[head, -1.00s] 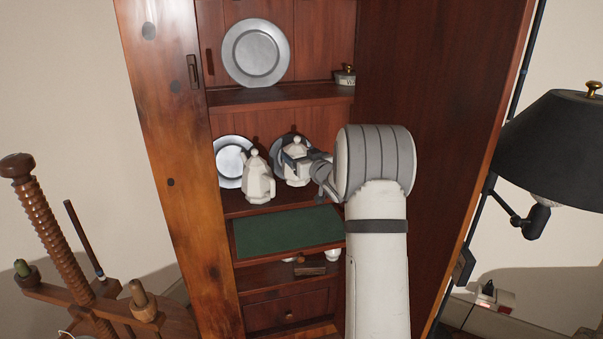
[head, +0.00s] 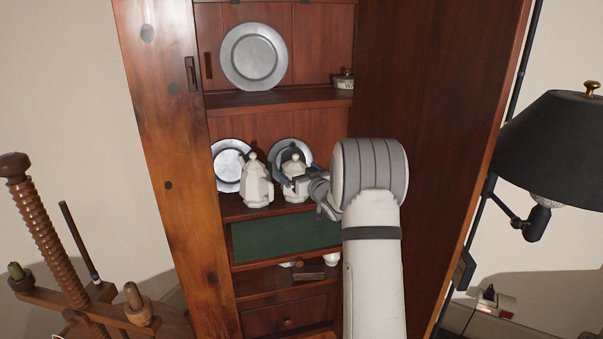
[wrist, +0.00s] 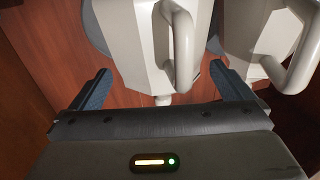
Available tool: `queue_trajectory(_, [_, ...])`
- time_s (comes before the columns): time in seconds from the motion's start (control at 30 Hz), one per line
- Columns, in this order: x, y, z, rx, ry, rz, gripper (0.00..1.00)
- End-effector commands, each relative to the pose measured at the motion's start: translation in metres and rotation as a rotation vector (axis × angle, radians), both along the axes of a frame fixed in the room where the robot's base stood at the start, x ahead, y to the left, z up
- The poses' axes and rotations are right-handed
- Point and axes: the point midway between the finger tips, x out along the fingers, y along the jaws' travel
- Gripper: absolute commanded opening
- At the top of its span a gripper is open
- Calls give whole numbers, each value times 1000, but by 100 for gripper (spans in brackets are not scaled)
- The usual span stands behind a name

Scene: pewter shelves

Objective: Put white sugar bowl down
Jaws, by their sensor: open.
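The white sugar bowl (head: 295,188) has faceted sides and a knobbed lid. It appears to stand upright on the middle cupboard shelf (head: 232,212), just right of a similar white pot (head: 257,187). My gripper (head: 290,180) is open at the bowl, its fingers on either side, partly covering it. In the wrist view the bowl (wrist: 130,45) and its handle fill the space ahead of my open fingers (wrist: 158,75). The other pot (wrist: 250,40) is close on the right there. Whether a finger still touches the bowl is unclear.
Pewter plates lean behind the pots, one on the left (head: 228,165) and one on the right (head: 289,150). A large plate (head: 254,57) and a small lidded pot (head: 344,80) are on the shelf above. The cupboard's side wall (head: 440,80) rises right of my arm.

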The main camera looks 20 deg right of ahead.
Motion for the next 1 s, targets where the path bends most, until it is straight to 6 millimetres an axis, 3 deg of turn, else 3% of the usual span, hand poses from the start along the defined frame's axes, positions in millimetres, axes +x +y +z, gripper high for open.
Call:
queue_trajectory(0.27, [-5, -2, 3, 0, 0, -2, 100])
queue_trajectory(0.7, [-91, -11, 3, 1, 1, -4, 100])
queue_trajectory(1.0, [-119, -14, 2, 0, 0, -2, 100])
